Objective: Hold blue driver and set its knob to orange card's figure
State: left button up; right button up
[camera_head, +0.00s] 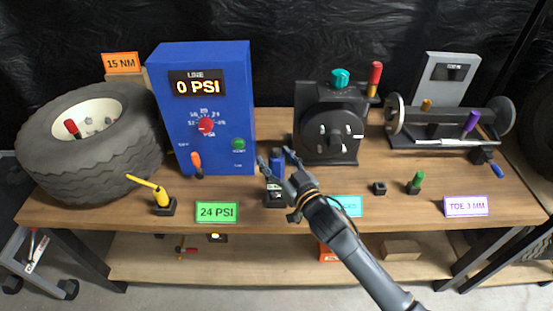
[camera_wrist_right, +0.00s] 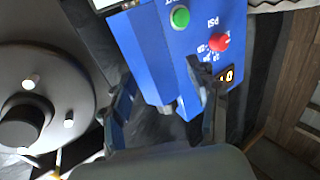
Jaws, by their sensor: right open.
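The blue driver (camera_head: 277,166) stands upright in a dark holder (camera_head: 275,199) at the front middle of the bench. My right gripper (camera_head: 276,157) is open, with its fingers on either side of the driver's upper part. I cannot tell whether they touch it. In the right wrist view the open fingers (camera_wrist_right: 165,105) show, but the driver is hard to tell from the blue box behind. The driver's knob setting is not readable. The orange card (camera_head: 121,63) at the back left reads 15 NM. My left gripper is not in view.
The blue box (camera_head: 240,75) reads 0 PSI, with a red knob (camera_head: 206,125). A tire (camera_head: 90,140), yellow tool (camera_head: 160,197), green card (camera_head: 217,213) and black hub unit (camera_head: 330,130) stand nearby. A cyan card (camera_head: 350,206) is partly behind my arm. A purple card (camera_head: 466,206) stands right.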

grip_shut()
dwell(1.3)
